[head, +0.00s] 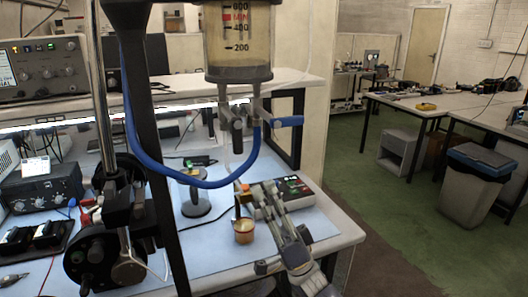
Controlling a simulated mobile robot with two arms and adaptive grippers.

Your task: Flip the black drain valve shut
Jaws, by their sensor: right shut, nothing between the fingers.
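A clear sealed cylinder (237,45) with a marked scale hangs at upper middle. Below its dark base is a grey fitting with a blue-handled valve (287,122) pointing right. A dark lever (237,140), which looks like the black drain valve, hangs downward under the fitting. A blue hose curves below it to the left. My right gripper (258,188) comes up from the lower right. It is shut and empty, below the valves and apart from them, close to a small orange piece (243,195). My left gripper is not in view.
A black post stands left of the cylinder. Instruments fill the left side.

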